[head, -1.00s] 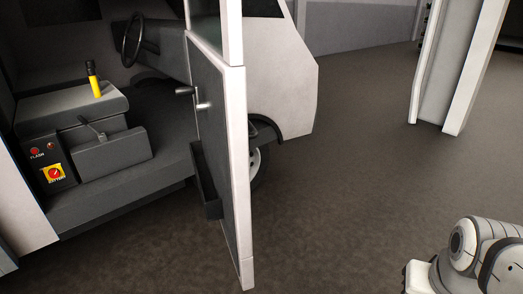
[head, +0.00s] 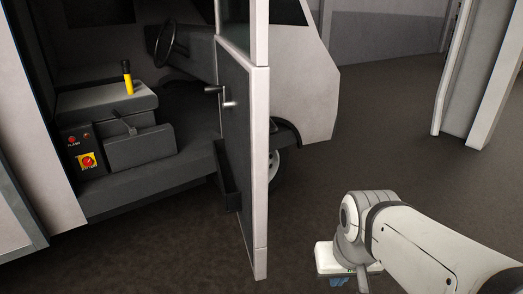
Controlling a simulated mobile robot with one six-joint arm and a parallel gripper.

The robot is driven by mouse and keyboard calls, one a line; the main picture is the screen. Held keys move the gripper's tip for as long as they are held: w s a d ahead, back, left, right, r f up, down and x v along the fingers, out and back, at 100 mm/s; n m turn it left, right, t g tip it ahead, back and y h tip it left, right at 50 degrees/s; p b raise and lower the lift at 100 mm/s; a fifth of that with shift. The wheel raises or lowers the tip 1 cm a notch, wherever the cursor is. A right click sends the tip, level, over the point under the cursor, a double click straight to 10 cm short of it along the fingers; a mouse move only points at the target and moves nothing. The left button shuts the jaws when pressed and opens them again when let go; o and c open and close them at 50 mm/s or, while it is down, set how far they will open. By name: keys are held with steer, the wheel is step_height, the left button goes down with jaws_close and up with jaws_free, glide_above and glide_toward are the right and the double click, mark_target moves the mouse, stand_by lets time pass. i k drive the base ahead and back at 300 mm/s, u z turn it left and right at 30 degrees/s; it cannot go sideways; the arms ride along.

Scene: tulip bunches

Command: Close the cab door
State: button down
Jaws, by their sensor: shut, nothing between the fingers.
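The cab door (head: 259,165) stands open, seen nearly edge-on, with a pale outer edge and a dark inner panel. A handle (head: 229,104) and a door pocket (head: 228,177) are on its inner side. The open cab (head: 150,190) lies to the left of the door. My gripper (head: 339,282) is low in the picture, right of the door's lower end and apart from it. It points down, is shut and holds nothing; its tips are partly cut off by the bottom edge.
A pale post (head: 480,85) stands at the right. The dark floor between door and post is clear.

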mark_target(241, 155)
steer(key=z, duration=0.05)
steer(key=i, duration=1)
steer(key=u, duration=0.05)
